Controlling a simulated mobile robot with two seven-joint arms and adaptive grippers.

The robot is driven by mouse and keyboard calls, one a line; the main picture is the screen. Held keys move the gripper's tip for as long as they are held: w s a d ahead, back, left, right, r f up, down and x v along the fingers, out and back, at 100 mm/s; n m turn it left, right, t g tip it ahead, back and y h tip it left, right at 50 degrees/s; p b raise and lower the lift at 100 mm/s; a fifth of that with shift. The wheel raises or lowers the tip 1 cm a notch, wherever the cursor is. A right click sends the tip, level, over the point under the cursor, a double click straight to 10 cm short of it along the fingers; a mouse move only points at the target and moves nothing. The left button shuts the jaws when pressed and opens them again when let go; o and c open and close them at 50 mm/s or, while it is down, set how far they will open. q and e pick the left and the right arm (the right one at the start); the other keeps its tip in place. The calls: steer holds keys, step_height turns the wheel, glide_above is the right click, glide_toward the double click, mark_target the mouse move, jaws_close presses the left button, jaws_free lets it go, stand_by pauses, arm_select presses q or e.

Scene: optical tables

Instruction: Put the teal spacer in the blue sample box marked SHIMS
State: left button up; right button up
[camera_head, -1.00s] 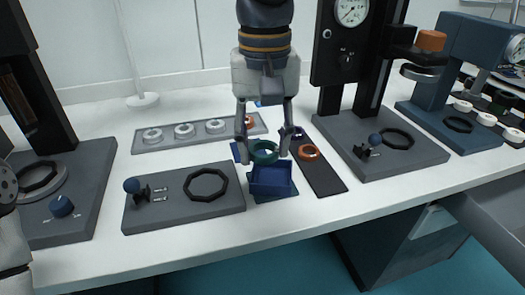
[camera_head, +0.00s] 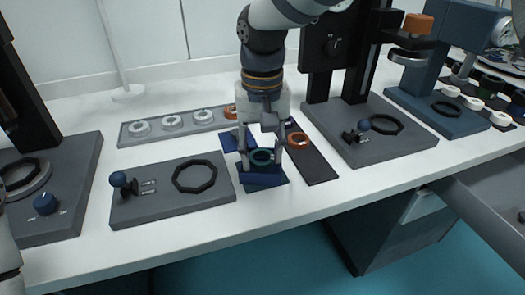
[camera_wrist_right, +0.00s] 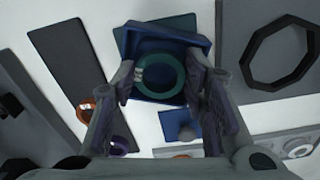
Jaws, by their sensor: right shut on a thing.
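The teal spacer (camera_head: 262,157) is a ring held between the two fingers of my right gripper (camera_head: 261,153). In the right wrist view the spacer (camera_wrist_right: 160,75) lies between the fingertips (camera_wrist_right: 162,80), in front of the open blue sample box. The blue sample box (camera_head: 262,181) stands on the table directly below the gripper. Its rim (camera_wrist_right: 165,34) and part of its inside show in the right wrist view. The spacer appears at or just above the box opening; its exact height is unclear. No SHIMS marking is readable. My left gripper is out of view.
An orange ring (camera_head: 298,139) lies on a dark mat (camera_head: 312,162) right of the box. A grey plate with a black octagonal ring (camera_head: 195,176) is at left. A grey tray with white rings (camera_head: 172,122) lies behind. A press stand (camera_head: 370,140) rises at right.

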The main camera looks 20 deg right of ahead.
mark_target(262, 159)
steer(key=f, duration=0.2)
steer(key=shift+s+a+f+g, duration=0.1)
steer(key=shift+s+f+g, duration=0.2)
steer(key=shift+s+f, duration=0.1)
steer(key=o, duration=1.1)
steer(key=shift+w+f, duration=0.15)
steer(key=shift+w, duration=0.15)
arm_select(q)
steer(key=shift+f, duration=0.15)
arm_select(e)
steer(key=shift+r, duration=0.5)
steer(key=shift+w+r, duration=0.1)
steer(key=shift+r, duration=0.05)
step_height(262, 159, up, 13)
steer(key=shift+r, duration=0.15)
